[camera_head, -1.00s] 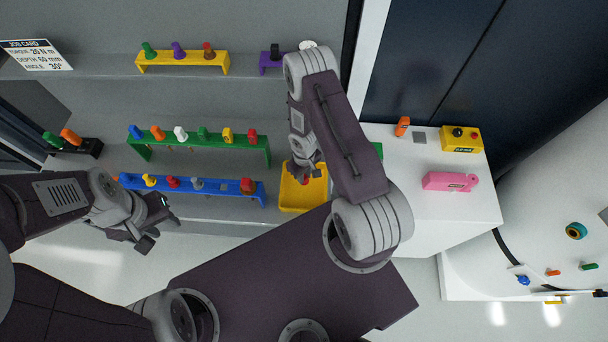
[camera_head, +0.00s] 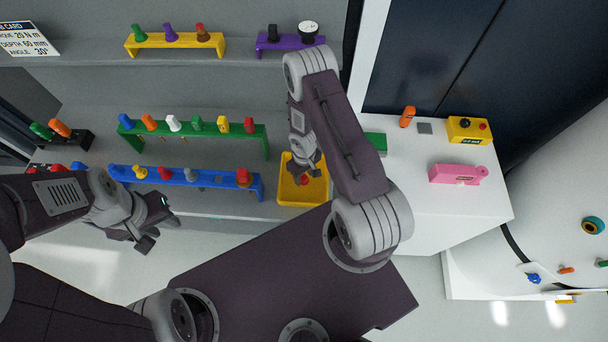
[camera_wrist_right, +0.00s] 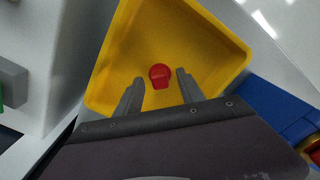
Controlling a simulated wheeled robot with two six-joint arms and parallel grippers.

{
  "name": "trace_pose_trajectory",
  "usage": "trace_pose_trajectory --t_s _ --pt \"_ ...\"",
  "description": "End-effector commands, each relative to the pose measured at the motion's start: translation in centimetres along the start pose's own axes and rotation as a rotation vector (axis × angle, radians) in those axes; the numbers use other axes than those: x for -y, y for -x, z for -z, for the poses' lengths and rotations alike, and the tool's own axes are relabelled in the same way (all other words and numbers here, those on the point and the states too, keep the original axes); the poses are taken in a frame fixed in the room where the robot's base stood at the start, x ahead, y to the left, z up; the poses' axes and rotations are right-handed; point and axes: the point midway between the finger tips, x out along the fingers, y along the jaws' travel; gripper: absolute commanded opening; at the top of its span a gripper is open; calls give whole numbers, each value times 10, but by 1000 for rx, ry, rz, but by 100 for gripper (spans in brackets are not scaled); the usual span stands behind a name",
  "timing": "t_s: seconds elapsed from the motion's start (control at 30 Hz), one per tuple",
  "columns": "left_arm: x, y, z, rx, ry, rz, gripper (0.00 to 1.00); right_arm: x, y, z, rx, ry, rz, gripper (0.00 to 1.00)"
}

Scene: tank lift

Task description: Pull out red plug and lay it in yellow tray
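The red plug (camera_wrist_right: 160,75) is inside the yellow tray (camera_wrist_right: 215,45), between and a little beyond the fingertips of my right gripper (camera_wrist_right: 160,86). Those fingers stand apart, with a visible gap on each side of the plug. In the head view the tray (camera_head: 284,194) is on the lower shelf level at the right end of the blue rack, and the red plug (camera_head: 304,181) shows in it below my right gripper (camera_head: 305,170). My left gripper (camera_head: 158,230) is open and empty, in front of the blue rack.
The blue rack (camera_head: 210,180) and green rack (camera_head: 185,131) hold several coloured plugs left of the tray. A white table (camera_head: 440,215) on the right carries a pink block (camera_head: 458,174) and a yellow button box (camera_head: 467,130).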

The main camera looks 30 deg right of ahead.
Motion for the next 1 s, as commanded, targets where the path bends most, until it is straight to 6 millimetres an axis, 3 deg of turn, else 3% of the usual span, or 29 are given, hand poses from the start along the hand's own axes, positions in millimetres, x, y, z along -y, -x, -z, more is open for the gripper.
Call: trace_pose_trajectory --t_s 0.27,0.7,1.0 --pt "0 9 1 0 0 0 36 0 9 0 0 0 0 46" --pt "-2 90 9 0 0 0 36 0 90 0 0 0 0 46" --pt "-2 90 9 0 0 0 36 0 90 0 0 0 0 46"
